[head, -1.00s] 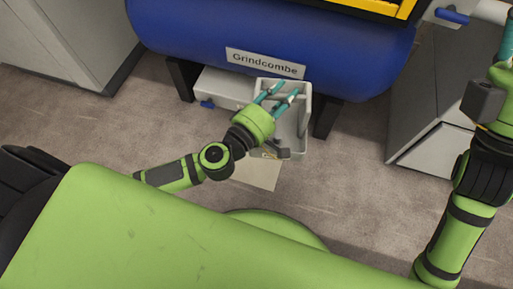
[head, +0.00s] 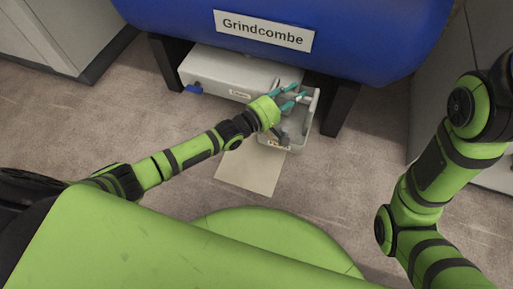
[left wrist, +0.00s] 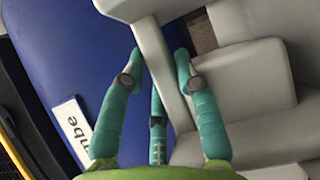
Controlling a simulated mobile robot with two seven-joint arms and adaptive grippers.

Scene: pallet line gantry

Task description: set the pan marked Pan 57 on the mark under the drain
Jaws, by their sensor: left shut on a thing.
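My left gripper (head: 290,97) is shut on a wall of a grey open-topped pan (head: 311,112), which appears empty. In the left wrist view, the teal fingers (left wrist: 163,68) straddle the pan's wall (left wrist: 157,48). A small label shows on the pan's near side, too small to read. The pan is below the blue tank, at the right end of a pale box with a blue valve handle (head: 194,89). A beige square (head: 252,172) lies on the floor, nearer to me and left of the pan. I cannot tell the pan's height above the floor. My right gripper is out of view.
The blue tank (head: 375,35) marked Grindcombe stands on dark legs (head: 340,106) beside the pan. The pale box (head: 222,72) is under it. Grey cabinets stand at the left (head: 55,30) and right (head: 455,65). Carpet left of the beige square is clear.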

